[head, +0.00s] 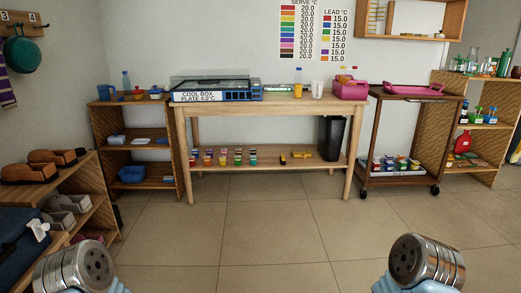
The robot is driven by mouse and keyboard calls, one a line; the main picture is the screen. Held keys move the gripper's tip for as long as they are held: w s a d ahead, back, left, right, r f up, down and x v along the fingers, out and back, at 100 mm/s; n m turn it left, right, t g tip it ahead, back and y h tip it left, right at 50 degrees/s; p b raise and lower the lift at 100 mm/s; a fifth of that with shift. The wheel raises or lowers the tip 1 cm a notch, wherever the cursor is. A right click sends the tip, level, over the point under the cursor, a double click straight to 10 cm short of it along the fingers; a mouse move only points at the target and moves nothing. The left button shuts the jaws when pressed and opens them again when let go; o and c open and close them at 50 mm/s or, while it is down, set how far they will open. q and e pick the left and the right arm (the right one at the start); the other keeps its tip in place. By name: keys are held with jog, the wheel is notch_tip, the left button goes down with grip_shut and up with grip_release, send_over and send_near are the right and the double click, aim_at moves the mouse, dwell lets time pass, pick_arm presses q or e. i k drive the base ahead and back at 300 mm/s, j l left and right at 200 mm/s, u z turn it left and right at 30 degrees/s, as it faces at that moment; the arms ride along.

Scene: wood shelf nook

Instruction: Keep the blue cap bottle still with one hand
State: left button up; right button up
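A small bottle (298,80) with a yellow-orange lower part and what looks like a blue cap stands upright on the wooden table (215,110), right of the middle. My two arms show only as silver round links at the bottom left and bottom right edges. No gripper fingers show, and both arms are far from the table and the bottles.
A cool box plate (212,90) takes up the table's left part. A white cup (317,89) and a pink basket (351,91) stand right of the yellow bottle. A wheeled cart (412,140) is at right. The tiled floor (270,225) ahead is clear.

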aim_at(298, 89)
jog(key=i+z, duration=0.15)
jog(key=i, duration=0.3)
jog(key=i+j+z, duration=0.15)
jog(key=i, duration=0.35)
jog(key=i+j+z, duration=0.2)
jog(key=i, duration=0.25)
jog(key=i+j+z, duration=0.15)
jog(key=i, duration=0.3)
